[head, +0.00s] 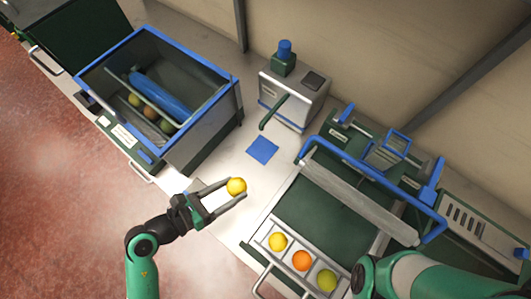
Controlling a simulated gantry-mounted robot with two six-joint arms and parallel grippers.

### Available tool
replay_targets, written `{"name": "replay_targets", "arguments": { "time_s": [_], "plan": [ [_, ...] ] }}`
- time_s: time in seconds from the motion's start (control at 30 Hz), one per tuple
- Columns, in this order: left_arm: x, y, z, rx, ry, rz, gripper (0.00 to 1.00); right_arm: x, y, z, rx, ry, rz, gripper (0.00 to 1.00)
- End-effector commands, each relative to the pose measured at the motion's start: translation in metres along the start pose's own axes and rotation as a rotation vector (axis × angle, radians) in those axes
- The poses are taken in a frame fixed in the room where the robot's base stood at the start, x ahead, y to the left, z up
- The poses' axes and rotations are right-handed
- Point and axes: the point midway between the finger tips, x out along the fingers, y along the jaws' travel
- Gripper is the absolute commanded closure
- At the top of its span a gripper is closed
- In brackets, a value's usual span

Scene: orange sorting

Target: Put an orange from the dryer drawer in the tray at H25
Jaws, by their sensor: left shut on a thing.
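My left gripper (222,194) is shut on a yellow fruit (236,187) and holds it over the pale worktop, between the drawer and the tray. The open blue-rimmed dryer drawer (204,131) is at the upper left. Inside it are several round fruits (151,113), partly hidden, and a blue roller (160,90). The sectioned tray (262,234) at the lower middle holds a yellow fruit (278,241), an orange one (301,260) and a green one (326,280). I cannot read an H25 label. My right arm shows at the lower right; its gripper is out of view.
A grey machine with a blue-capped top (296,97) stands at the back middle. A blue square (262,150) lies on the worktop before it. A blue bar frame (376,179) rises behind the tray. The worktop between drawer and tray is clear.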

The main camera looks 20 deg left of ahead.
Motion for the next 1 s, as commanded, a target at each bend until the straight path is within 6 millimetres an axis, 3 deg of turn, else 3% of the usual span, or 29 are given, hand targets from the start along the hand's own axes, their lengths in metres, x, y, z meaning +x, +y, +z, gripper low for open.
{"name": "replay_targets", "arguments": {
  "time_s": [0.17,0.47,0.6,1.0],
  "plan": [
    [0.009,0.010,-0.001,0.002,-0.001,0.001,0.92,-0.004,0.000,0.004,0.000,0.000,0.000,0.50],
    [0.069,0.076,-0.002,0.002,-0.002,0.001,0.92,-0.030,0.000,0.028,0.000,0.000,0.000,0.50],
    [0.096,0.103,-0.021,0.000,0.000,0.001,0.92,-0.046,0.000,0.042,0.000,-0.001,0.000,0.50],
    [0.118,0.125,-0.032,-0.001,0.000,0.001,0.92,-0.057,0.000,0.052,0.000,0.000,0.000,0.50]
  ]
}}
